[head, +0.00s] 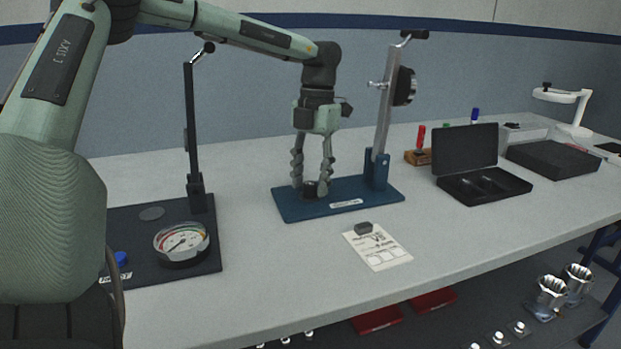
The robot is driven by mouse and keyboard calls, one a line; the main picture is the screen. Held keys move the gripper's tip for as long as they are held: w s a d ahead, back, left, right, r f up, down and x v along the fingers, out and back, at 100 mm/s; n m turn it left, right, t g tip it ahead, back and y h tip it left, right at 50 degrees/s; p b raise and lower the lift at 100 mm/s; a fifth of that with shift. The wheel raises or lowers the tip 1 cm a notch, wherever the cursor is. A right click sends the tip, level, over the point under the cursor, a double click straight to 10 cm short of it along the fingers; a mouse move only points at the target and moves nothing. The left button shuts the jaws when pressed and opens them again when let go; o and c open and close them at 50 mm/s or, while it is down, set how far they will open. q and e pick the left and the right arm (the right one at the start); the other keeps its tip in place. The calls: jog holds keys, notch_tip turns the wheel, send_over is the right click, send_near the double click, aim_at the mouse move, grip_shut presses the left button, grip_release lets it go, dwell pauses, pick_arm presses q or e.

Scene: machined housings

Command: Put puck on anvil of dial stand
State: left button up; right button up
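The dial stand has a blue base (357,206), a tilted grey column (384,118) and a dark dial (405,87) seen nearly edge-on. A small dark round piece (311,188) sits at the left part of the base. I cannot tell whether it is the anvil alone or the puck on it. My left gripper (311,190) points straight down over the base, with its two fingertips on either side of this piece. I cannot tell whether the fingers press on it. My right gripper is out of view.
A black base with a round gauge (182,242) stands at left. An open black case (505,186) is at right. Bare table lies between these.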

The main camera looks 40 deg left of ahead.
pick_arm(q)
jog(key=shift+r, duration=0.15)
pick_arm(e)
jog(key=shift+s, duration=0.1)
pick_arm(q)
jog(key=shift+r, duration=0.25)
notch_tip(320, 180, up, 12)
jog(key=w, duration=0.1)
jog(key=shift+w+f, duration=0.2)
jog(key=shift+f, duration=0.05)
